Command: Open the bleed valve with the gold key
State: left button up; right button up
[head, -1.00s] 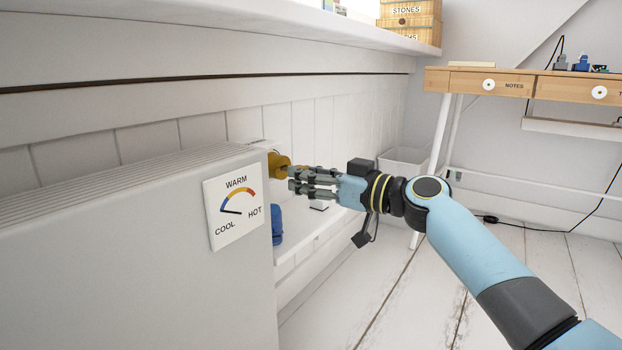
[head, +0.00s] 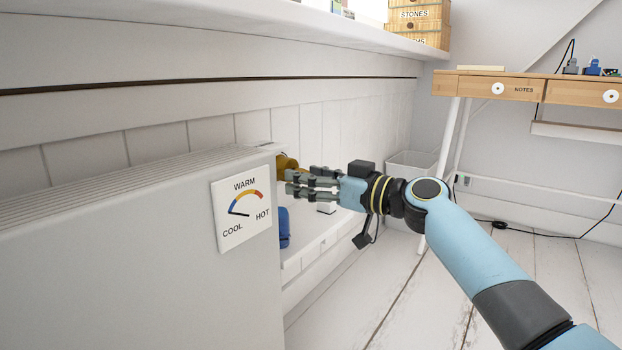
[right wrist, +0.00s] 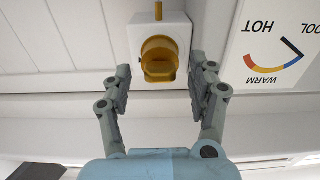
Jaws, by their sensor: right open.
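A gold key-like fitting (head: 287,162) shows past the right end of the white radiator (head: 150,240), partly hidden by the radiator edge and my fingers. In the right wrist view the gold fitting (right wrist: 160,58) is a round cup with a flat tab, at the face of a white block (right wrist: 184,30). The bleed valve itself cannot be made out behind it. My right gripper (head: 288,182) is open. In the wrist view its fingers (right wrist: 161,68) stand either side of the gold fitting, with gaps on both sides. My left gripper is not in view.
A dial card (head: 240,207) on the radiator has its needle toward COOL. A blue object (head: 284,227) sits on a low white ledge (head: 318,250) below my gripper. A wooden desk (head: 560,92) and pale bin (head: 410,163) stand behind. The floor at right is open.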

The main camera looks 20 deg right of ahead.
jog(key=v, duration=1.2)
jog(key=shift+d, duration=0.1)
